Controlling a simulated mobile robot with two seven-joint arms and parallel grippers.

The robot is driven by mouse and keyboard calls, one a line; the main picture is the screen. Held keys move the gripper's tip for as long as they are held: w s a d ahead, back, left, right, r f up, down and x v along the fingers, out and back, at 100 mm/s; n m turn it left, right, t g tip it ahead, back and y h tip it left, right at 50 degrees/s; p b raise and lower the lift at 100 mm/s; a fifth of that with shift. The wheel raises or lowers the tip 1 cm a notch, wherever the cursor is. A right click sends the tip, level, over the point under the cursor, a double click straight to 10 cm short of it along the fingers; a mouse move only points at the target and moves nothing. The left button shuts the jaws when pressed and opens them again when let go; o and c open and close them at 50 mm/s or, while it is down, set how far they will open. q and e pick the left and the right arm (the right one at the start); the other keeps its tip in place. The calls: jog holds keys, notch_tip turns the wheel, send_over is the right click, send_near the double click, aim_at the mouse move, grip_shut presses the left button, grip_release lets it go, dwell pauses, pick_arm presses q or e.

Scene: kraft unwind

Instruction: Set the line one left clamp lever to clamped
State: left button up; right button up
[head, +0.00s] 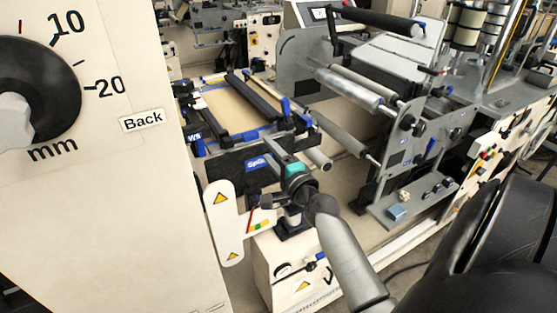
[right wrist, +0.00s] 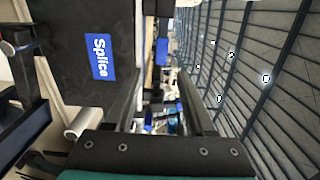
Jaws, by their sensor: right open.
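The splice table (head: 228,105) is in the middle of the head view, with a tan bed, dark bars across it and blue parts at its edges. A blue upright lever-like part (head: 285,106) stands at its right side; I cannot tell whether it is the line one left clamp lever or how it is set. My right gripper (head: 279,148) is at the table's near edge, by the blue "Splice" label (head: 257,163). In the right wrist view my gripper (right wrist: 168,75) is open, with nothing clearly between its fingers, and the dark Splice panel (right wrist: 75,85) is to its left.
A large pale panel (head: 100,200) with a black dial (head: 35,90) fills the left of the head view. A roller machine (head: 400,90) stands to the right. A white plate with warning triangles (head: 222,225) is left of my wrist, above a pale cabinet (head: 275,262).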

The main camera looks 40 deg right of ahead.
jog(key=shift+v, duration=2)
jog(key=s+a+f+n+g+y+b, duration=0.1)
jog(key=s+a+f+n+g+b, duration=0.2)
jog(key=f, duration=0.9)
jog(key=s+a+f+n+g+y, duration=0.1)
jog(key=s+a+f+n+g, duration=0.25)
jog(key=f, duration=0.85)
jog(key=s+a+f+n+g+y+b, duration=0.1)
jog(key=s+a+f+n+g+b, duration=0.25)
jog(key=f, duration=0.95)
jog(key=s+a+f+n+g, duration=0.2)
jog(key=s+a+f+n, duration=0.1)
jog(key=s+f, duration=0.4)
jog(key=s+a+f+n+g+b, duration=0.1)
jog(key=s+f+n, duration=0.5)
jog(key=s, duration=0.6)
jog(key=s+a+f+n+g+y+b, duration=0.1)
jog(key=s+a+f+n+g, duration=0.2)
jog(key=s+f, duration=0.4)
jog(key=s+a+n, duration=0.1)
jog(key=s+a, duration=0.1)
jog(key=s, duration=0.1)
jog(key=shift+a+f+g, duration=0.25)
jog(key=shift+f+g, duration=0.05)
jog(key=shift+f, duration=0.05)
jog(key=shift+s, duration=0.1)
